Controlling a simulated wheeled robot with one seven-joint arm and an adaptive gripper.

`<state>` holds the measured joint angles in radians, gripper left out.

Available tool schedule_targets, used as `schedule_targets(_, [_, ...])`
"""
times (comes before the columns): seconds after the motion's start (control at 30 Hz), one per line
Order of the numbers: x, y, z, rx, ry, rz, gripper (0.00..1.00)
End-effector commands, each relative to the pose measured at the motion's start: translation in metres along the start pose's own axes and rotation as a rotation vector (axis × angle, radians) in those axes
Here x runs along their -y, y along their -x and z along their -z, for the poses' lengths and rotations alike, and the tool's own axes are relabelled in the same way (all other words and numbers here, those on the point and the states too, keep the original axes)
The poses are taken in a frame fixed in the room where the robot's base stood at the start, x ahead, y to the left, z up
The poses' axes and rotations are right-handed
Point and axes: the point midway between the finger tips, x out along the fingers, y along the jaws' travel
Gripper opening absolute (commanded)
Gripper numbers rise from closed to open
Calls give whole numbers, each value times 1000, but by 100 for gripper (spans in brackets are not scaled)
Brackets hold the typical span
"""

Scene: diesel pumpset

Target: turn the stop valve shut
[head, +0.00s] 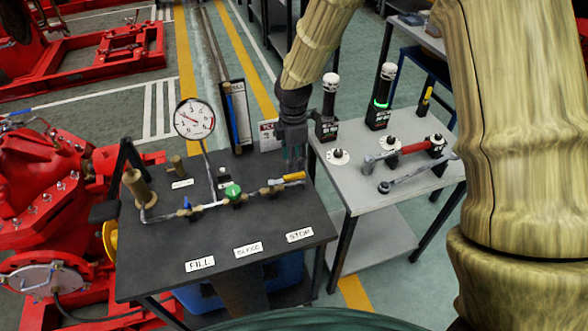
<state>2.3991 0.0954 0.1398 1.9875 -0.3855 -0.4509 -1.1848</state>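The stop valve is the one at the right end of the pipe run, with a yellow lever (291,178) and a brass body (268,190). A STOP label (300,235) lies in front of it on the dark bench. The lever points right, roughly in line with the pipe. My gripper (295,162) points down just behind and above the yellow lever. I cannot tell whether its fingers touch the lever, or whether they are open or shut; they are small and dark here.
A green-knobbed valve (233,192) and a blue-handled valve (187,204) sit left on the same pipe. A pressure gauge (194,118) rises behind them. A grey table (350,190) at right holds wrenches (400,147) and black devices (380,98). The dark bench's front (220,245) is clear except for labels.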

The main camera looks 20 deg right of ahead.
Motion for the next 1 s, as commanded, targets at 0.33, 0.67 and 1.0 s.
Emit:
schedule_targets(0.33, [2,-43,-1,0,-2,2,38])
schedule_targets(0.67, [1,-61,-2,0,-4,0,38])
schedule_targets(1.0, [1,-62,-3,0,-4,0,25])
